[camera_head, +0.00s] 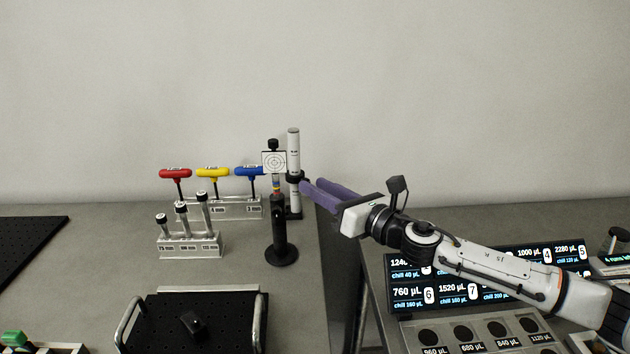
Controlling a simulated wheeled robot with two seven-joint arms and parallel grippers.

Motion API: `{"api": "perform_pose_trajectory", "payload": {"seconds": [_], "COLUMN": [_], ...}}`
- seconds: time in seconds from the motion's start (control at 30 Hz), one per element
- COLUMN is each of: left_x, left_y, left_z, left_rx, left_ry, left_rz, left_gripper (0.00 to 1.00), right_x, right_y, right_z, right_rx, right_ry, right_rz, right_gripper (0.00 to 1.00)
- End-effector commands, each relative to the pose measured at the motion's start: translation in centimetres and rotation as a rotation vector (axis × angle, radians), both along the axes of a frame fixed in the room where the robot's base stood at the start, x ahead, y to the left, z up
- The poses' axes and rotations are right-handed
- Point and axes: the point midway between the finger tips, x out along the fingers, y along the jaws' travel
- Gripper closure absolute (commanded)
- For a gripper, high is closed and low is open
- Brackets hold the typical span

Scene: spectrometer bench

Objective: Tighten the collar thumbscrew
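A white post (294,143) with dark markings stands near the right edge of the left bench. A black collar (293,179) sits around it, about midway up. The thumbscrew on the collar is too small or hidden to make out. My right gripper (312,184) reaches in from the right, its two purple fingers pointing left at collar height. The fingertips are at or very close to the collar's right side. Whether they touch or grip anything cannot be told. My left gripper is not in view.
Just left of the post, a black stand (281,234) carries a target card (274,162). Red, yellow and blue T-handle drivers (213,173) stand in a rack behind. A block of metal posts (190,245) and a black tray (228,321) are nearer. A gap separates the benches.

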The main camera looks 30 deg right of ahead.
Motion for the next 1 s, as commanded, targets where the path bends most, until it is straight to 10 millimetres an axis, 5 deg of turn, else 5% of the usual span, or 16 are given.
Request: {"api": "perform_pose_trajectory", "payload": {"seconds": [0.47,0.67,1.0], "left_x": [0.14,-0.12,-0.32], "left_y": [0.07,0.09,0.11], "left_z": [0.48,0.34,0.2], "left_rx": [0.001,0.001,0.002], "left_ry": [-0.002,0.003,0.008], "left_rz": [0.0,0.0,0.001], "left_gripper": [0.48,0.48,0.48], "right_x": [1.39,1.38,1.38], "right_y": [0.45,0.44,0.42], "right_z": [-0.06,-0.04,-0.01], "right_rx": [0.0,0.0,0.026], "right_ry": [0.001,0.001,0.007], "right_rz": [0.002,0.002,0.001], "right_gripper": [0.68,0.99,1.0]}}
